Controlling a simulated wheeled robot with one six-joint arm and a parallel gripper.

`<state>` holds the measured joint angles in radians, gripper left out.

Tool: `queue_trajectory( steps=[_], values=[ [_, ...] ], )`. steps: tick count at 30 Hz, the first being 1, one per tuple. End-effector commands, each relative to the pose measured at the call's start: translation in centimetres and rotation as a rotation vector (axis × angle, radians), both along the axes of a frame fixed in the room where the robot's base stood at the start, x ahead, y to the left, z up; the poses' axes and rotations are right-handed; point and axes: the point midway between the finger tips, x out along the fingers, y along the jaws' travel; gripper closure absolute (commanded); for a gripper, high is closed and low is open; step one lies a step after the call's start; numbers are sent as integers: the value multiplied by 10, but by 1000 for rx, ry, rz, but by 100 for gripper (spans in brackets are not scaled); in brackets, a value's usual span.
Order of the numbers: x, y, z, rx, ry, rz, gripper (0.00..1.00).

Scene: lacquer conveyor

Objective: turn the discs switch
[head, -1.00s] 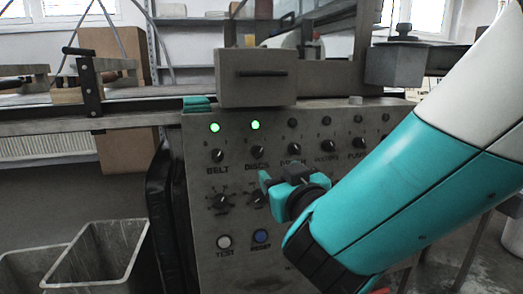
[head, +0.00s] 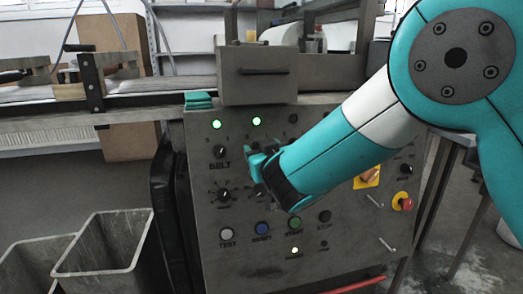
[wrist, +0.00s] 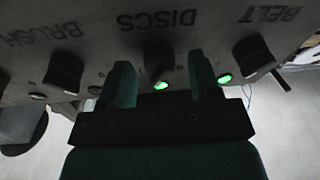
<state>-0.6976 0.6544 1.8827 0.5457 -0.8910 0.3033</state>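The discs switch is a dark rotary knob (wrist: 158,62) under the DISCS label, which appears upside down in the wrist view. My gripper (wrist: 161,82) is open, with one teal finger on each side of this knob. I cannot tell whether the fingers touch it. The green discs lamp (wrist: 160,86) is lit between the fingers. In the head view, my gripper (head: 258,160) is at the panel and hides the discs switch and its label. The discs lamp (head: 256,121) glows green above it.
The belt knob (head: 220,151) is close on the left, with its green lamp (head: 216,124) lit. The brush knob (wrist: 65,72) is on the other side of my gripper. A red emergency button (head: 403,201) is at the panel's right. Grey bins (head: 118,250) stand at lower left.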

Motion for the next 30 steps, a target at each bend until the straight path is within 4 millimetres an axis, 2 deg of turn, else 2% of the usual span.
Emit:
queue_trajectory(
  steps=[1,6,19,30],
  values=[
    [0,0,0,0,0,0,52],
    [0,0,0,0,0,0,91],
    [0,-1,3,-68,-19,12,92],
    [0,-1,8,-344,-96,65,92]
  ],
)
